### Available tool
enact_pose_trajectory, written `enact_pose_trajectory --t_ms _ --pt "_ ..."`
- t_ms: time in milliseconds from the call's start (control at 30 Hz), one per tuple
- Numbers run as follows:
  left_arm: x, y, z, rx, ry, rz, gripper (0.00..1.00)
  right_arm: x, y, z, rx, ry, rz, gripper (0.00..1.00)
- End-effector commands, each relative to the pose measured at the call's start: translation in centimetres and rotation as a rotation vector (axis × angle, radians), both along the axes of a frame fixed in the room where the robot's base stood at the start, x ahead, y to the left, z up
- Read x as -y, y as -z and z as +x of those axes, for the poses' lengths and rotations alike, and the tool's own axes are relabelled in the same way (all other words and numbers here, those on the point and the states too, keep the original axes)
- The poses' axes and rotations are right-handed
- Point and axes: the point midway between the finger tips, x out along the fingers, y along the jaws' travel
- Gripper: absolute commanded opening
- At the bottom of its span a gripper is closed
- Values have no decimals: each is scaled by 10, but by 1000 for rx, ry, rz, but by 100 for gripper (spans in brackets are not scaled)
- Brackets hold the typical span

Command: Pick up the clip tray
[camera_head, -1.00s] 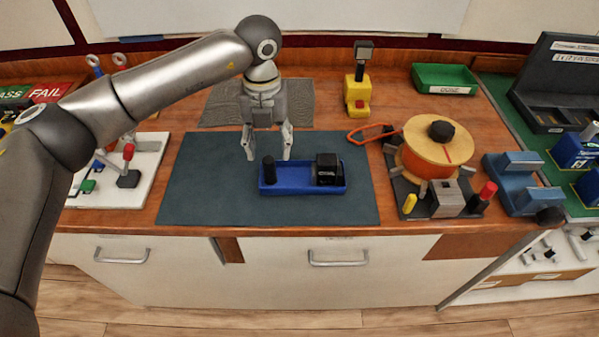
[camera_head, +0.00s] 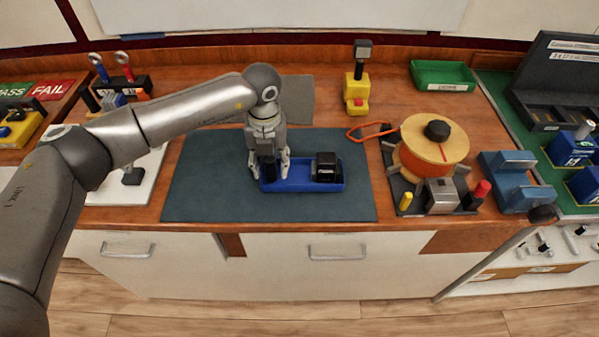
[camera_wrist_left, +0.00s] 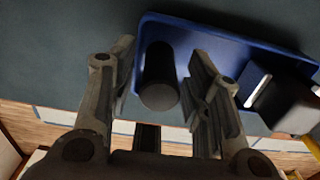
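The clip tray (camera_head: 300,187) is a shallow blue tray lying on the dark mat. A black upright post (camera_head: 270,172) stands at its left end and a black block (camera_head: 326,168) sits at its right end. My left gripper (camera_head: 269,170) points down at the tray's left end. In the left wrist view, its two open fingers (camera_wrist_left: 161,62) stand on either side of the black post (camera_wrist_left: 158,78), with gaps showing. The tray's blue floor (camera_wrist_left: 210,55) and the black block (camera_wrist_left: 284,100) also show there. My right gripper is not in view.
The dark mat (camera_head: 210,185) is clear around the tray. An orange cable spool (camera_head: 432,150) stands to the right and a yellow device (camera_head: 355,90) behind. A green bin (camera_head: 443,76) is at the back right. A white board (camera_head: 110,188) lies left, partly behind my arm.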

Motion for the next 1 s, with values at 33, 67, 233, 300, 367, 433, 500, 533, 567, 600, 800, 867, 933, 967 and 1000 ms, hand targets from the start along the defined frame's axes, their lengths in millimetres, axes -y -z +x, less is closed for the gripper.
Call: enact_pose_trajectory --t_ms 33,67,233,300,367,433,500,533,567,600,800,867,933,967,1000 --pt "0 0 0 0 0 0 34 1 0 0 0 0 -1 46" --pt "0 0 0 0 0 0 30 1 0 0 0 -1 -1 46" --pt "0 0 0 0 0 0 8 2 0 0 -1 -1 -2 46" --pt "0 -1 0 0 0 0 0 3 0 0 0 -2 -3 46" --pt "0 -1 0 0 0 0 0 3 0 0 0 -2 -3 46" --pt "1 -2 1 2 0 -3 0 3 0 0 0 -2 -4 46" --pt "1 -2 1 2 0 -3 0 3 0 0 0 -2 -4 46" --pt "1 -2 1 2 0 -3 0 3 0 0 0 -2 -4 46" --pt "1 -2 1 2 0 -3 0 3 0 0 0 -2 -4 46" --pt "1 -2 1 2 0 -3 0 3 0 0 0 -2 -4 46" --pt "1 -8 1 3 0 -3 0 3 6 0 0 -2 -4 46" --pt "1 -13 1 4 -1 -4 0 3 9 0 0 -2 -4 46" --pt "1 -20 1 5 -1 -3 0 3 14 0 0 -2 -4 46" --pt "1 -23 2 6 -1 -4 0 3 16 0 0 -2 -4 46" --pt "1 -29 2 6 -1 -4 0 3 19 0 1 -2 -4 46"
